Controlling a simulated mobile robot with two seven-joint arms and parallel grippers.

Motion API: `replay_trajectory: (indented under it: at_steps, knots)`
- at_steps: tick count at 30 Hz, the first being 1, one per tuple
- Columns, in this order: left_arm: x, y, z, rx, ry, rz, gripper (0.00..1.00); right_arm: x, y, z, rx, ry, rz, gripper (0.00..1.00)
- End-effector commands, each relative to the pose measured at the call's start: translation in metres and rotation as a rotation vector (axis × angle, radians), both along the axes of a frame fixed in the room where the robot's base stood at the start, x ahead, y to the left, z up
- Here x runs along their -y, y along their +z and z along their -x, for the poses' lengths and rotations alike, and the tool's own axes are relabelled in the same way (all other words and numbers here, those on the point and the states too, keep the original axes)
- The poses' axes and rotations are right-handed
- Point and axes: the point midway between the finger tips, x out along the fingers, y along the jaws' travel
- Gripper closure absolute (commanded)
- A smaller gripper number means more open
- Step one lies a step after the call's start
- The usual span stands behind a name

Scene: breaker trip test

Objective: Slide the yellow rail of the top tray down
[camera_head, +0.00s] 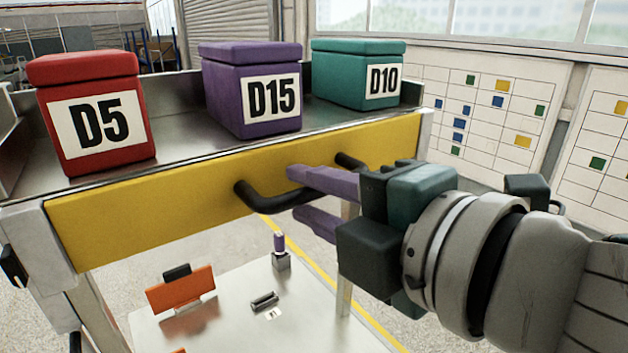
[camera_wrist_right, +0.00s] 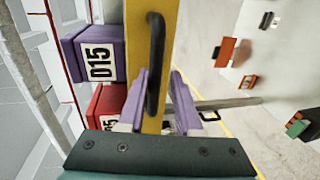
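The yellow rail (camera_head: 150,212) runs along the front of the top tray (camera_head: 195,146), which is level with its rail up. A black bar handle (camera_head: 262,203) sticks out from the rail; it also shows in the right wrist view (camera_wrist_right: 154,50). My right gripper (camera_head: 297,191) has its purple fingers apart at the handle, one above and one below the bar. In the right wrist view the fingers (camera_wrist_right: 160,72) lie on either side of the handle, with a gap visible. Part of the handle is hidden behind the upper finger. My left gripper is not in view.
Red box D5 (camera_head: 95,120), purple box D15 (camera_head: 252,95) and teal box D10 (camera_head: 358,75) stand on the tray behind the rail. Below is a lower shelf (camera_head: 235,320) with an orange item (camera_head: 181,291) and small parts. A wall chart hangs behind at right.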

Motion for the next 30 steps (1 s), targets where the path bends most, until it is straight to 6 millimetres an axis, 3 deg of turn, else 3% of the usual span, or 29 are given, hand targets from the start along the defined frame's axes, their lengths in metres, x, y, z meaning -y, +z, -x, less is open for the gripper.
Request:
replay_trajectory:
  at_steps: [4,16,30]
  knots:
    - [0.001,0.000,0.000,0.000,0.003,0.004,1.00,0.000,-0.001,0.000,-0.001,-0.001,0.001,0.54]
    - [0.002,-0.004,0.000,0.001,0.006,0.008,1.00,0.005,0.002,0.006,0.004,0.000,-0.002,0.53]
    - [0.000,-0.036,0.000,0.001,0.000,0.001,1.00,0.048,0.014,0.065,0.001,0.000,0.002,0.53]
